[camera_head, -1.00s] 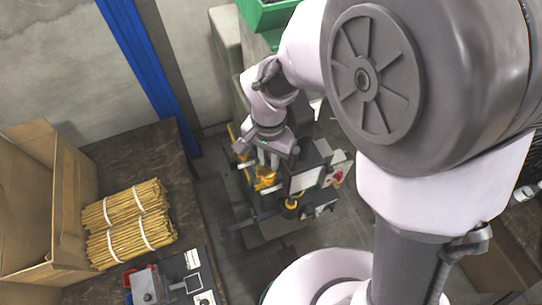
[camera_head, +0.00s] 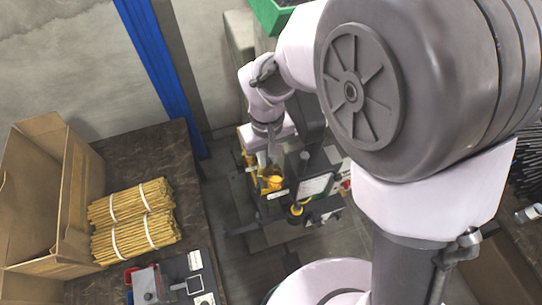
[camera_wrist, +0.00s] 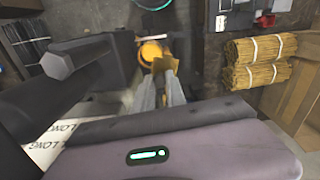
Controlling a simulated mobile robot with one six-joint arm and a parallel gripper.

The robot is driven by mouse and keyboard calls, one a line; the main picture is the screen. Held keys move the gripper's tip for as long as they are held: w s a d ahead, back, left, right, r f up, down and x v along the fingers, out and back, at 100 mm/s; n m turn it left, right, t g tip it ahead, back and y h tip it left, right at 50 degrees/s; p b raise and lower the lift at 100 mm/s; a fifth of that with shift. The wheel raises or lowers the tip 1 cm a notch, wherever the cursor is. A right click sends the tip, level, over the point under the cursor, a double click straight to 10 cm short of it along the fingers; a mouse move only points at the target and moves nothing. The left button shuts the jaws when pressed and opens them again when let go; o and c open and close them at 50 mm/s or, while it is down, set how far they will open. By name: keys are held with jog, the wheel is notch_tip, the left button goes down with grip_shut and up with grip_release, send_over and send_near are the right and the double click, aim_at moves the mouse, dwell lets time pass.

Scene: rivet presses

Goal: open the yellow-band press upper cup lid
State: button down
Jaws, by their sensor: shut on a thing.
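The press (camera_head: 313,187) stands on the floor below my arm, with a yellow upper cup (camera_head: 271,181) on its left side and a second yellow-ringed part (camera_head: 296,210) lower down. My gripper (camera_head: 263,160) is over the upper cup. In the wrist view, my two grey fingers (camera_wrist: 160,75) are shut on a yellow piece at the cup, which I take to be the lid. The yellow cup (camera_wrist: 152,52) shows just beyond the fingertips. The fingers cover part of the lid, so I cannot tell its exact angle.
A dark press column with a hexagonal end (camera_wrist: 70,62) stands close to the left of my fingers. A bench (camera_head: 148,150) on the left carries tied bundles of sticks (camera_head: 132,216) and a cardboard box (camera_head: 40,190). A green bin (camera_head: 272,16) is at the back.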

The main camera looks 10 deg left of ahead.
jog(key=shift+s+a+n, duration=0.1)
jog(key=shift+a+n, duration=0.2)
jog(key=shift+n, duration=0.75)
jog(key=shift+s+a+n, duration=0.1)
jog(key=shift+a+n, duration=0.2)
jog(key=shift+n, duration=0.75)
jog(key=c, duration=1.4)
grip_release()
jog(key=shift+o, duration=0.2)
jog(key=shift+r, duration=0.15)
notch_tip(320, 180, up, 17)
jog(key=p, duration=0.1)
jog(key=shift+r+p, duration=0.15)
jog(key=shift+p, duration=0.2)
